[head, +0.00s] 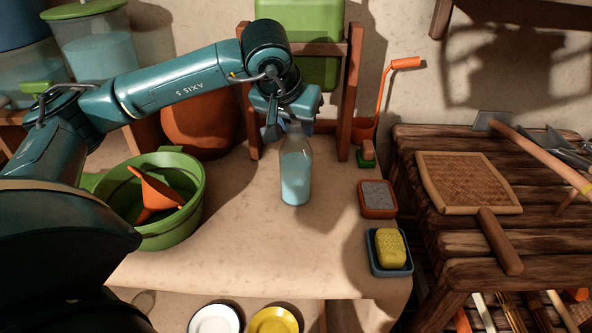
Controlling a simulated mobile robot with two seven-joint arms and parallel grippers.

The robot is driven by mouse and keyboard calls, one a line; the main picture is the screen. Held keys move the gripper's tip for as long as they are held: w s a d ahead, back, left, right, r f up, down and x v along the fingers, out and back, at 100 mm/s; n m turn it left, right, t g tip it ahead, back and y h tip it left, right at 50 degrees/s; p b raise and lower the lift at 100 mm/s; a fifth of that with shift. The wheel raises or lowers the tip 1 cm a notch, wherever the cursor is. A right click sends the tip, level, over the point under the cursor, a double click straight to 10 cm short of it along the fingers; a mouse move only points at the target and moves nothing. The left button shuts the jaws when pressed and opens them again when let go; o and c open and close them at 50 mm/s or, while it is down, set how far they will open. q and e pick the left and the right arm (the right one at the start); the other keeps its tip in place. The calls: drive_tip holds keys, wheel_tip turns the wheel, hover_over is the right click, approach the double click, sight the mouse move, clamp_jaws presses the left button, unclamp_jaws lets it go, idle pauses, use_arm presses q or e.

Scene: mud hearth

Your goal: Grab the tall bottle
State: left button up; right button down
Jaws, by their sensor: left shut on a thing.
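The tall bottle (296,175) is clear, with pale blue liquid inside. It is upright at the middle of the tan counter. My left gripper (290,122) comes from above and behind and is shut on the bottle's upper part. The fingers and the bottle's neck overlap, so the exact grip is partly hidden. I cannot tell whether the bottle's base touches the counter. My right gripper is not in view.
A wooden rack (355,85) stands behind. The counter's front middle is clear.

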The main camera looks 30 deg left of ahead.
use_arm(q)
clamp_jaws()
drive_tip(key=shift+r, duration=0.25)
idle(0.3)
